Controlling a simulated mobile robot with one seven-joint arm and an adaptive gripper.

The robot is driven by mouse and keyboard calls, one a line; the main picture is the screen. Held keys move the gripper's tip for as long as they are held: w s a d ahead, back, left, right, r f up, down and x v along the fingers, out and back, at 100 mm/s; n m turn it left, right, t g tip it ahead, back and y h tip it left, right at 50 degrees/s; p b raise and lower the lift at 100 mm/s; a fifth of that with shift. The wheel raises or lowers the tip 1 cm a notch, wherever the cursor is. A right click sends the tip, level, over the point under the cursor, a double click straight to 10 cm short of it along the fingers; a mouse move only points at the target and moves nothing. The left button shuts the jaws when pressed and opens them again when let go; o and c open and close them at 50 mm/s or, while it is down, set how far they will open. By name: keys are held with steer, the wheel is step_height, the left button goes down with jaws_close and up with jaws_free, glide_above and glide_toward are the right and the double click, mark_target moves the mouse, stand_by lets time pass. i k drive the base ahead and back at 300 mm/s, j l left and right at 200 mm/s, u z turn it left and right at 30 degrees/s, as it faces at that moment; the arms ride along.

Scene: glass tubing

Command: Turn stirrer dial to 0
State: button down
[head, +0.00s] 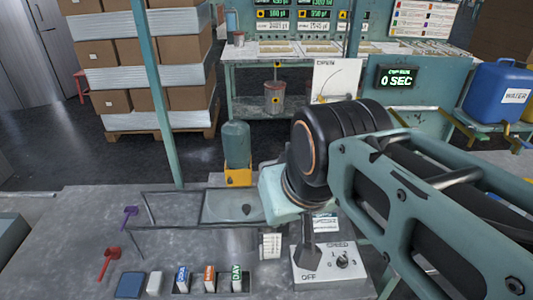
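A pale control box (326,283) lies on the grey bench at the lower middle right. It carries a small dark dial (343,262) with markings around it and a label above. The word OFF is printed at the box's front left. The dial's exact setting is too small to read. My gripper (309,266) points down over the left part of the box, just left of the dial. Its dark fingers overlap the box top in the picture, so contact cannot be judged. The finger gap is not clear. Part of the box's back is hidden by my arm.
Several small blocks (182,280) stand along the bench front. A red tool (108,262) and a purple tool (129,216) lie at left. A green bottle (236,144) stands at the bench's back. A small white ribbed object (271,246) sits left of my gripper.

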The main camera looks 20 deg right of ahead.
mark_target(342, 262)
steer(key=z, duration=1.15)
steer(key=l+u, duration=0.15)
steer(key=k+l, duration=0.05)
steer(key=l, duration=0.05)
